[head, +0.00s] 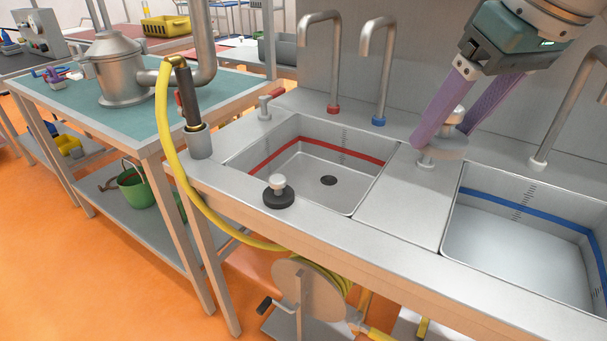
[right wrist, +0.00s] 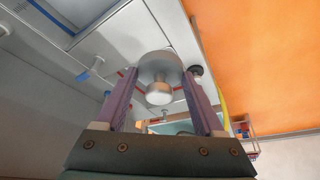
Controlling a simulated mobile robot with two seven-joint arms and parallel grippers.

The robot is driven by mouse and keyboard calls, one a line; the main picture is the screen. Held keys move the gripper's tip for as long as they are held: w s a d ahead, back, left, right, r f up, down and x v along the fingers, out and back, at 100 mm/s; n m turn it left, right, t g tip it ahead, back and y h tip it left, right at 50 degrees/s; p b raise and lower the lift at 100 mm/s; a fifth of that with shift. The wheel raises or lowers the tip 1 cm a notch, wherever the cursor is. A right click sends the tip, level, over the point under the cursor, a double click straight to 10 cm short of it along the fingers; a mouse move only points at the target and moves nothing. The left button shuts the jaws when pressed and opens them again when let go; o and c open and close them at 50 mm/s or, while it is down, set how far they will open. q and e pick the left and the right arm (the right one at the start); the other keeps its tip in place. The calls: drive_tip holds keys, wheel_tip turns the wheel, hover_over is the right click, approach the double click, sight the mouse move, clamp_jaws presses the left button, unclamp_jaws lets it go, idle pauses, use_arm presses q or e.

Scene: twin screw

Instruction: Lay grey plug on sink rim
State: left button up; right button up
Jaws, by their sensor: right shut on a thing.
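The grey plug (head: 449,146), a grey disc with a metal knob on top, is between the purple fingers of my right gripper (head: 445,138). It is over the steel strip between the two basins, near the back. I cannot tell whether it touches the surface. In the right wrist view the plug (right wrist: 160,66) sits between both fingertips of the right gripper (right wrist: 160,80), its knob facing the camera. My left gripper is not in view.
A black plug (head: 278,194) with a metal knob stands on the front rim by the red-striped left basin (head: 330,165). The blue-striped basin (head: 520,245) is at right. Tall taps (head: 378,65) rise behind. A yellow hose (head: 172,150) hangs at left.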

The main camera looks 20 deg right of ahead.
drive_tip(key=b, duration=0.2)
hover_over(402, 253)
drive_tip(key=s, duration=0.1)
drive_tip(key=f, duration=1.4)
drive_tip(key=shift+s+d+f, duration=0.1)
drive_tip(key=shift+s+f, duration=0.1)
drive_tip(key=shift+f, duration=0.1)
drive_tip(key=shift+f+b, duration=0.6)
drive_tip(key=shift+f, duration=1.8)
drive_tip(key=shift+f, duration=0.1)
drive_tip(key=o, duration=1.4)
